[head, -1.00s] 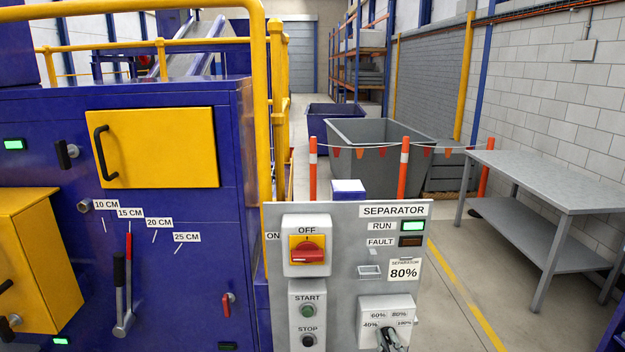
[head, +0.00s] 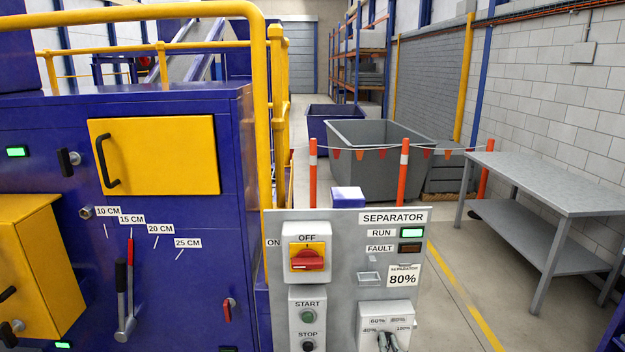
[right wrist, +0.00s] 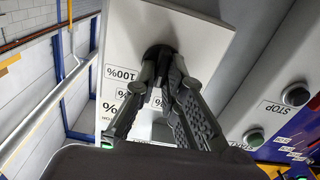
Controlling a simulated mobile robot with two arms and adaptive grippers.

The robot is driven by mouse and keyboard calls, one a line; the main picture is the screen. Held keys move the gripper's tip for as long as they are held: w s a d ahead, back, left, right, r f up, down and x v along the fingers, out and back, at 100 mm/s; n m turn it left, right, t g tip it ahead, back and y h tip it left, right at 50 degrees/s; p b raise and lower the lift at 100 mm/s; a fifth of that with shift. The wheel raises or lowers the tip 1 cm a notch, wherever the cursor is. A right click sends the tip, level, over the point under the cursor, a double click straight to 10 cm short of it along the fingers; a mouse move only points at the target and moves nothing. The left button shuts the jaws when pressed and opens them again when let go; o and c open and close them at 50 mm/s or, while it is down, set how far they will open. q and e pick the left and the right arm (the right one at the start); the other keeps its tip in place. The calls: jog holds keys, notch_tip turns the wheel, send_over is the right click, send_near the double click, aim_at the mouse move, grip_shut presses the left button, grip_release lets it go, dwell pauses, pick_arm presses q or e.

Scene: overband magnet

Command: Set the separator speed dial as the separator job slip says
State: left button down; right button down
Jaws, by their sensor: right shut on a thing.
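The speed dial box (head: 372,313) is a pale box at the bottom of the grey separator panel, with percent labels around its dial, including 40%, 60%, 80% and 100%. The separator job slip (head: 403,281) on the panel above it reads 80%. My right gripper (head: 388,343) is at the bottom edge of the head view, in front of the dial. In the right wrist view my gripper (right wrist: 168,80) is shut on the black dial knob (right wrist: 160,52), near the 100% label (right wrist: 121,74). The knob's pointer is hidden by the fingers. My left gripper is not in view.
The panel has a red OFF switch (head: 307,260), a green START button (head: 307,316) and a black STOP button (head: 308,346). The RUN lamp (head: 411,233) is lit green; the FAULT lamp (head: 411,248) is dark. A grey table (head: 550,182) stands at the right.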

jog(key=shift+f+m+p, duration=0.1)
jog(key=shift+m+p, duration=0.35)
jog(key=shift+m, duration=0.95)
jog(key=c, duration=2.1)
grip_release()
jog(key=shift+d+m, duration=0.1)
jog(key=shift+m, duration=0.6)
jog(key=shift+c, duration=0.2)
jog(key=o, duration=0.5)
jog(key=shift+o, duration=0.2)
jog(key=shift+s, duration=0.1)
